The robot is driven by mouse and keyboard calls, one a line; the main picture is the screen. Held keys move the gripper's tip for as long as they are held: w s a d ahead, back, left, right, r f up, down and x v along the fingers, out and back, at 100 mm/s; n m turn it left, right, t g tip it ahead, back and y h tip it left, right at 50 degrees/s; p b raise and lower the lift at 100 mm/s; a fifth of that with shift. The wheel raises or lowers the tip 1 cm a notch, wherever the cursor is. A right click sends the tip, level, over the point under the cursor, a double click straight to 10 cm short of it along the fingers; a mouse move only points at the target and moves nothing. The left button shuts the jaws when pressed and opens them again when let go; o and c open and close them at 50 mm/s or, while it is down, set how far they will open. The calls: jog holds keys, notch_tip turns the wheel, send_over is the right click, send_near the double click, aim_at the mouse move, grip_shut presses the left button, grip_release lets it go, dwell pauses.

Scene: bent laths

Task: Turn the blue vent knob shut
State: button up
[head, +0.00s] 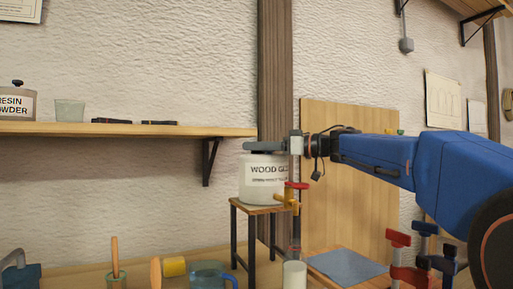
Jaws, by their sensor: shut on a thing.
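A white container labelled "WOOD GL…" (262,180) stands upright on a small wooden stand (250,209). A brass tap with a red handle (290,194) sticks out low on its right side. My gripper (262,146) reaches in from the right, level, with its grey fingers over the container's top. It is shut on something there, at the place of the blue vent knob. The knob itself is hidden behind the fingers, so its turn angle does not show. A pale cup (294,275) stands below the tap.
A wall shelf (150,130) with a resin powder jar (17,104) and a glass (69,111) is on the left. A blue mug (208,276) and yellow cylinder (174,267) stand on the bench. Red and blue clamps (398,240) stand at right below my arm.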

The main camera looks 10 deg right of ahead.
jog(key=o, duration=1)
jog(key=shift+o, duration=0.2)
jog(key=v, duration=1.7)
jog(key=shift+d, duration=0.25)
